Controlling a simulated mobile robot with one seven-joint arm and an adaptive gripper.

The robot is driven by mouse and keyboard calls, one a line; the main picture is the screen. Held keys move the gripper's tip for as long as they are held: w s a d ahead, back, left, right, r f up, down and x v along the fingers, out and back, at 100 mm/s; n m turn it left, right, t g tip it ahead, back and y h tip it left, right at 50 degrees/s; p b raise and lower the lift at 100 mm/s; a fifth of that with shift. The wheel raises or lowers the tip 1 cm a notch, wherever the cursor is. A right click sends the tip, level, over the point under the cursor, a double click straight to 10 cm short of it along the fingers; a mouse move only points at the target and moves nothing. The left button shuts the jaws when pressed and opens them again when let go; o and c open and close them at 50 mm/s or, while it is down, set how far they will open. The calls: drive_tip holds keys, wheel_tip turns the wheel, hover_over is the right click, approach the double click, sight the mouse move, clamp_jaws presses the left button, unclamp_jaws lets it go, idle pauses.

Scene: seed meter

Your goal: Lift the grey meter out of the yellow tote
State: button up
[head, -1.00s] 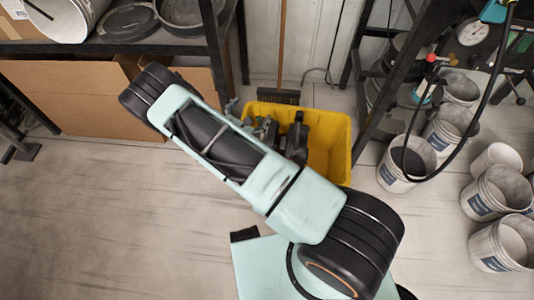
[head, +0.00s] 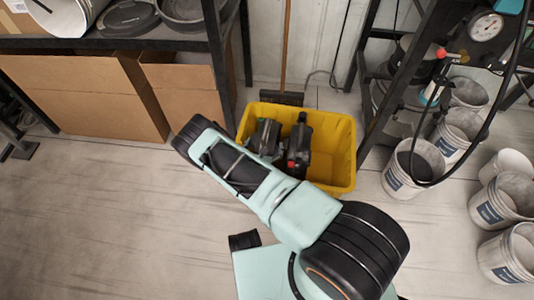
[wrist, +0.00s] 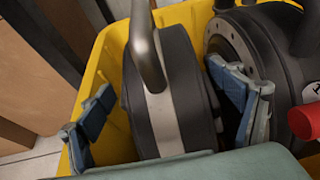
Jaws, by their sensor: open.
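The yellow tote (head: 342,135) stands on the floor near the wall, with two dark machines inside. The grey meter (head: 264,138) is the left one; in the wrist view (wrist: 160,118) it shows a dark drum with a lighter band and a curved grey handle on top. My gripper (wrist: 160,82) is open, with one blue finger on each side of the meter. The left finger is between the meter and the tote wall (wrist: 112,55). Whether the fingers touch the meter I cannot tell. In the head view my gripper is hidden.
A second dark machine (wrist: 270,70) with a red knob (wrist: 304,121) stands close to the meter's right. A black rack post (head: 215,60) is left of the tote, a rack (head: 368,130) right of it. White buckets (head: 412,168) stand farther right. The tote's right part is empty.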

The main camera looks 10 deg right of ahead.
drive_tip(key=b+x, duration=0.2)
drive_tip(key=x, duration=0.3)
drive_tip(key=shift+r, duration=0.15)
drive_tip(key=c, duration=2)
drive_tip(key=shift+w+r, duration=0.3)
drive_tip(key=shift+c, duration=0.4)
